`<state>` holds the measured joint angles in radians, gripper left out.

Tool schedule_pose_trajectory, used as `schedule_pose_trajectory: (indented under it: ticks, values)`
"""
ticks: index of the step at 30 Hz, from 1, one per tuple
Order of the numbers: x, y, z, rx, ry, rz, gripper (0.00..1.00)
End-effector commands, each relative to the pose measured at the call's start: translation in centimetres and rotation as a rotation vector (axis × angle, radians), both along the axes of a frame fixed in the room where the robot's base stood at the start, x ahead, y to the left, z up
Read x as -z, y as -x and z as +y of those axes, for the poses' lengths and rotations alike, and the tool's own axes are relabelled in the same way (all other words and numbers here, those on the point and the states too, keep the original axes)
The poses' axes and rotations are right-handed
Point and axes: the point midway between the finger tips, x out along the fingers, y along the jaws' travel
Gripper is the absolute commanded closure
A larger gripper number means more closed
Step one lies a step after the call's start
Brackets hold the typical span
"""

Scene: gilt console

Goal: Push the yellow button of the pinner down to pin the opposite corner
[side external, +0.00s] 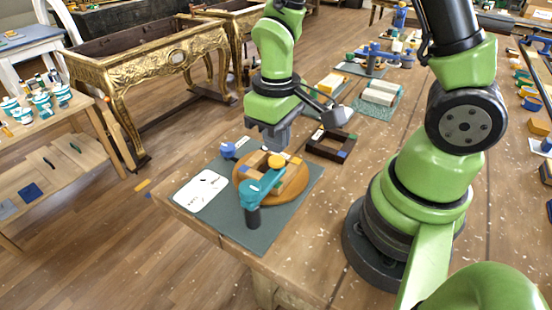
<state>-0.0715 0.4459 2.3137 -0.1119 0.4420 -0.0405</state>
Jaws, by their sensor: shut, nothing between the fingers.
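The pinner (258,188) is a teal tool with a dark lower body. It stands at the near side of a round wooden board (291,190), with its arm reaching over the board. Its yellow button (277,161) is a small rounded knob at the top of the board. A light wooden frame (296,178) lies on the board, partly hidden by the pinner; its corners are hard to make out. My gripper (272,144) is shut and empty. It points down just above and slightly left of the yellow button and appears apart from it.
The round board rests on a dark mat (236,226) at the table's corner. A white card (201,190) and a blue block (228,150) lie on the mat. Yellow and pale blocks (380,92) stand farther back.

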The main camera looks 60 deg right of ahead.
Motion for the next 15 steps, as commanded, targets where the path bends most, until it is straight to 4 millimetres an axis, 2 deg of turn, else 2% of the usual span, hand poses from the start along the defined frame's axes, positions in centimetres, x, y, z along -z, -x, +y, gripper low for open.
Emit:
schedule_pose_trajectory:
  ticks: [15]
  values:
    - [0.92,-0.02,0.0,0.0,0.0,0.001,1.0]
